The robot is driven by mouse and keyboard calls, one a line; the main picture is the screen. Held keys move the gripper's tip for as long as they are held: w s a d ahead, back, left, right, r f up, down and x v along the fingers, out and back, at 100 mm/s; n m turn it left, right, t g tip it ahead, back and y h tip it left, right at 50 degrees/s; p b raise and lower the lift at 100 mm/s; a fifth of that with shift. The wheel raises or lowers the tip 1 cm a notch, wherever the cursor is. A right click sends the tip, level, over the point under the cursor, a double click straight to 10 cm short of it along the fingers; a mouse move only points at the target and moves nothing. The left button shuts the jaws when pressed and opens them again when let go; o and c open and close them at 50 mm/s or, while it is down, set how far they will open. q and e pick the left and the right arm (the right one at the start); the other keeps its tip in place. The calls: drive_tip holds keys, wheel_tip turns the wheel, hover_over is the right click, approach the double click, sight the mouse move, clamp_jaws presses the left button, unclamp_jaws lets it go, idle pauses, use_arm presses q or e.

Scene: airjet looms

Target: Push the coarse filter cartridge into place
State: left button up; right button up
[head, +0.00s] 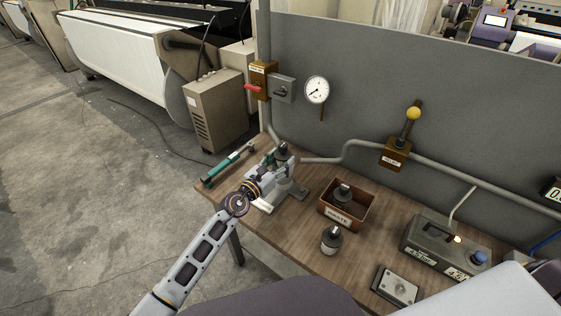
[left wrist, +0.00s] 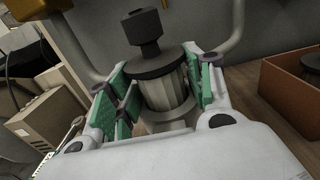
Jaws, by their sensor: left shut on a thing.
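A filter cartridge (left wrist: 165,88) with a pale ribbed body and a dark cap with a knob stands upright between my left gripper's green-padded fingers in the left wrist view. A pale round seat (left wrist: 172,125) shows just below it; how deep the cartridge sits is hidden by the fingers. In the head view my left gripper (head: 279,166) is shut on the cartridge, whose dark cap (head: 282,152) shows above the grey holder (head: 299,190) on the bench. My right gripper is not in view.
A brown WASTE box (head: 328,211) holds a dark-capped cartridge (head: 343,194). Another cartridge (head: 331,240) stands on the wooden bench (head: 290,235). A green-handled tool (head: 228,165) lies at the left edge. A grey device (head: 440,245) and a metal plate (head: 396,287) lie right. Pipes run along the wall.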

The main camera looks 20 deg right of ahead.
sight(280, 151)
use_arm(q)
drive_tip(key=shift+s+f, duration=0.2)
drive_tip(key=shift+f, duration=0.6)
drive_tip(key=shift+y+p, duration=0.3)
drive_tip(key=shift+p, duration=0.15)
drive_tip(key=shift+f+b, duration=0.45)
drive_tip(key=shift+b, duration=0.05)
idle(1.2)
drive_tip(key=shift+w+r+p, duration=0.1)
drive_tip(key=shift+r+p, duration=0.7)
drive_tip(key=shift+p, duration=0.05)
idle(0.4)
drive_tip(key=shift+w+r+p, duration=0.1)
drive_tip(key=shift+r+p, duration=1.3)
drive_tip(key=shift+r, duration=0.3)
drive_tip(key=shift+w+r+p, duration=0.1)
drive_tip(key=shift+r+p, duration=1.1)
drive_tip(key=shift+r, duration=0.05)
drive_tip(key=shift+f, duration=0.1)
